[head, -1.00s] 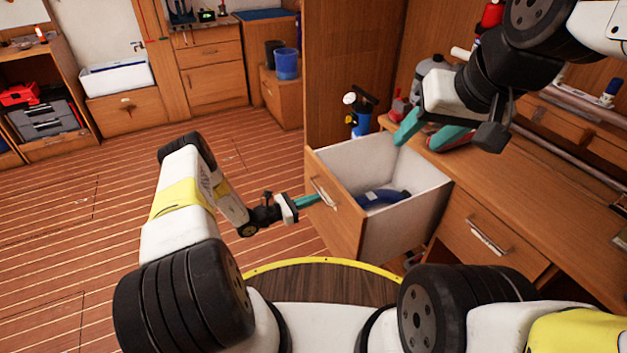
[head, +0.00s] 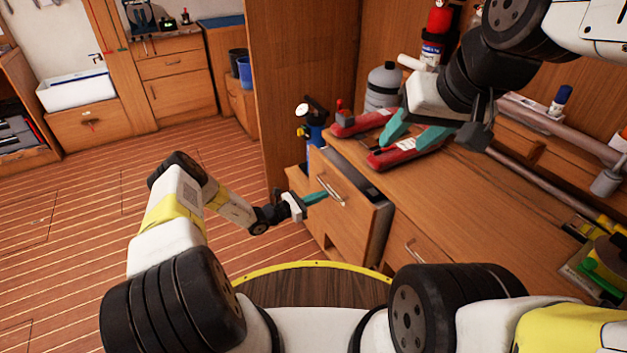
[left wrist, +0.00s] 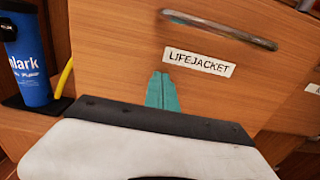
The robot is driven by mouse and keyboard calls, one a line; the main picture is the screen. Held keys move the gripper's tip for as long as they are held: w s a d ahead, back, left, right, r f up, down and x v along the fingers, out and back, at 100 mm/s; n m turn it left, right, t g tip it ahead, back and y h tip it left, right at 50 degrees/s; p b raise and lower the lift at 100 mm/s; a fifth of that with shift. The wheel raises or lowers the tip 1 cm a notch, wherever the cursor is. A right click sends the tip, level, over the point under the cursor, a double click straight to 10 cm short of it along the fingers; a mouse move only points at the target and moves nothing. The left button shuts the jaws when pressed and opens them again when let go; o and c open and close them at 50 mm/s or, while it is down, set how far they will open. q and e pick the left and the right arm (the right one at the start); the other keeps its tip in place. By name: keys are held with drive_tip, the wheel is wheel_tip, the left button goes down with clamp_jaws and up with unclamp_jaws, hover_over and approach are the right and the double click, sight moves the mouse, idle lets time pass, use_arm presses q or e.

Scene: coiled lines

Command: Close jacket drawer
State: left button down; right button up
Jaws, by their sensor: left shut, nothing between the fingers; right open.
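The jacket drawer (head: 345,210) has a wooden front with a metal handle (head: 331,188) in the head view. It stands out only a little from the desk, with a narrow strip of its side and top showing. In the left wrist view its front (left wrist: 120,60) bears a "LIFEJACKET" label (left wrist: 199,62). My left gripper (head: 316,197) is shut and empty, its teal fingertips at the drawer front below the handle. The fingers also show in the left wrist view (left wrist: 162,92), just under the label. My right gripper (head: 415,140) is open and empty above the desk top.
Red tools (head: 412,150) and a grey bottle (head: 384,86) are on the desk (head: 490,215). The striped floor (head: 80,230) at left is clear.

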use_arm(q)
drive_tip(key=x, duration=0.7)
drive_tip(key=shift+d+r, duration=0.1)
drive_tip(key=shift+r, duration=0.05)
